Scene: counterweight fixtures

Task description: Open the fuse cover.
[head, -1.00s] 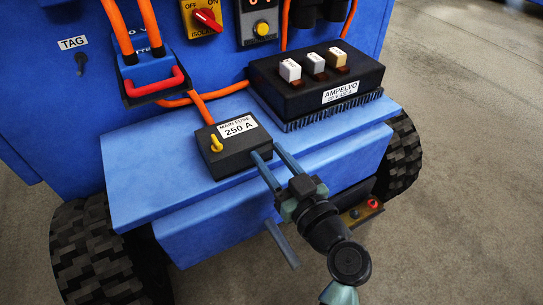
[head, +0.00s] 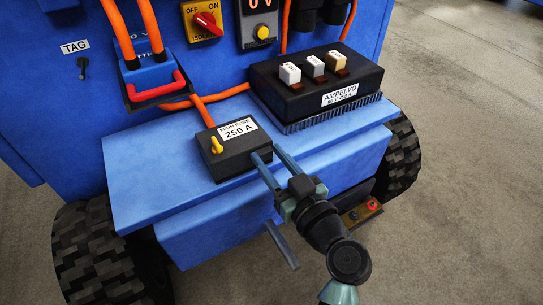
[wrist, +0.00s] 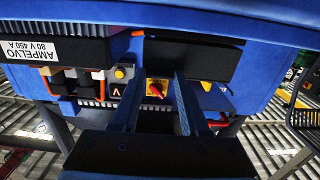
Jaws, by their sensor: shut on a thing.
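The fuse cover (head: 230,155) is a black box lid labelled "MAIN FUSE 250 A", lying shut on the blue ledge in the head view. A yellow latch (head: 216,145) stands on its left part. My gripper (head: 267,154) reaches in from the front right and is shut on the cover's right front edge. In the wrist view, the two fingers (wrist: 160,72) run up to a black block that looks like the fuse cover (wrist: 205,58). The exact contact at the fingertips is hidden.
An Ampelvo controller (head: 310,90) stands behind on the right. A connector with a red handle (head: 165,88) is at the left, with orange cables. A red isolator switch (head: 206,22) is on the blue panel. The ledge (head: 145,190) left of the cover is bare.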

